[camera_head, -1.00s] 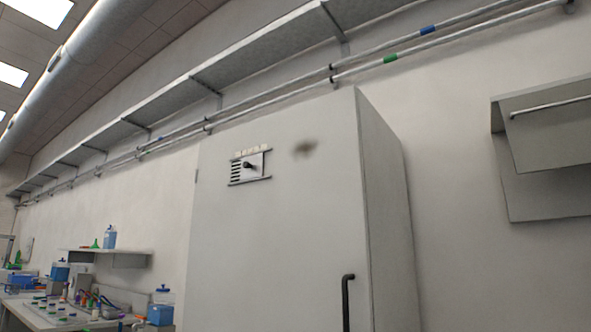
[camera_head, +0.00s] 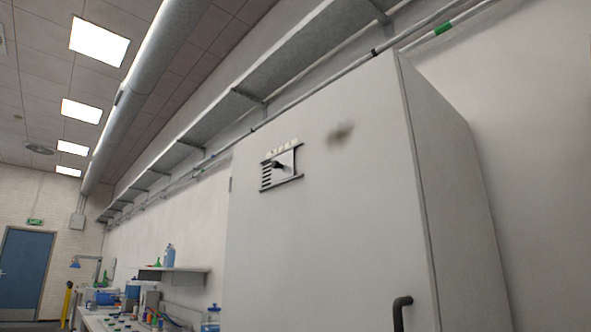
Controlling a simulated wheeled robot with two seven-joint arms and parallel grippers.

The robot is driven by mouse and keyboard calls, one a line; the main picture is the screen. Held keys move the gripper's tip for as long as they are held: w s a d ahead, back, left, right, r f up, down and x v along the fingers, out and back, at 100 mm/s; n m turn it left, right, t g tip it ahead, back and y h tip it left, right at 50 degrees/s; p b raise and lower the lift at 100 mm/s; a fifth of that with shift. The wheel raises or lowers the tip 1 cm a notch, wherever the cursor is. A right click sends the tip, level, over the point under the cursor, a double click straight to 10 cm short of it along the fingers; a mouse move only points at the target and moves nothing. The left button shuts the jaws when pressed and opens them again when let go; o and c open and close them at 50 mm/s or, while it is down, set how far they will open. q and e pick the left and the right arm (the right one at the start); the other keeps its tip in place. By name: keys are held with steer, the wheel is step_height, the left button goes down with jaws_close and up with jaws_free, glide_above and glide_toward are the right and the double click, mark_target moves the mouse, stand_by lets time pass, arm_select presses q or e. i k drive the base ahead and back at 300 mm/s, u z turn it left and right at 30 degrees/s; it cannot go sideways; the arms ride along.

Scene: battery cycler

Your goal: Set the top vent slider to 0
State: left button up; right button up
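The top vent slider (camera_head: 291,162) is a light plate with a black knob (camera_head: 279,165), set between two dark rails high on the door of a tall grey cabinet (camera_head: 330,220). Dark horizontal vent slots (camera_head: 266,177) show to the left of the plate. A row of small pale marks (camera_head: 283,147) runs above the upper rail, too small to read. Neither of my grippers is in view.
A dark smudge (camera_head: 340,132) is on the door right of the vent. A black handle (camera_head: 402,312) is at the lower right of the door. A cluttered bench (camera_head: 95,322) stands left of the cabinet. A blue door (camera_head: 25,268) is at the far left.

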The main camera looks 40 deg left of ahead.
mark_target(283, 165)
steer(key=u, duration=0.5)
steer(key=i, duration=0.7)
steer(key=u, duration=0.7)
